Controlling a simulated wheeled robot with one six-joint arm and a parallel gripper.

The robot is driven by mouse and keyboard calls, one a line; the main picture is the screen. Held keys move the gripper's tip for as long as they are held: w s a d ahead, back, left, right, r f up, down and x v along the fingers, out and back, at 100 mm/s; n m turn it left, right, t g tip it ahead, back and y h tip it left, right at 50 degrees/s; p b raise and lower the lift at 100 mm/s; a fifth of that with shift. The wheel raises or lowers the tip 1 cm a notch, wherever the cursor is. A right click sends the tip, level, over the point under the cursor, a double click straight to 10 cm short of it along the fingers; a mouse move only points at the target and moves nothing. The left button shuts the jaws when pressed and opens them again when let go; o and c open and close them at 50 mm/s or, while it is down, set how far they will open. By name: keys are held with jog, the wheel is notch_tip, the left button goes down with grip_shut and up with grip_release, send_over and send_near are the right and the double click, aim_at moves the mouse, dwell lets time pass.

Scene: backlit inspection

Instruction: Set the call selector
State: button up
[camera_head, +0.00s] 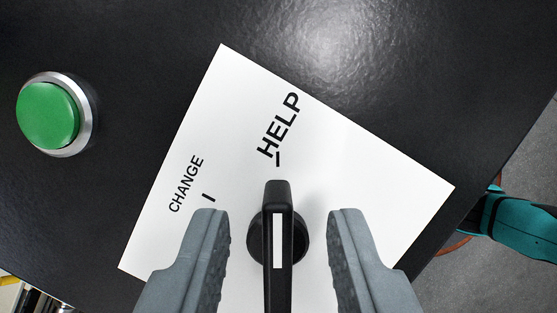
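The call selector (287,210) is a black rotary knob with a white line on its handle. It sits on a white label plate (330,150) marked CHANGE and HELP, each with a short tick. The knob's handle points up in the picture, its end just below the HELP tick. My gripper (279,225) is open, with one grey finger on each side of the knob. Gaps show between the fingers and the knob. The lower part of the knob is cut off by the picture's bottom edge.
A green push button (48,115) with a silver ring is at the left on the dark panel (420,60). The panel's edge runs down the right side. Beyond it are grey floor and a teal object (515,222).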

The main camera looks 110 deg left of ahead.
jog(key=shift+x, duration=1.1)
grip_shut()
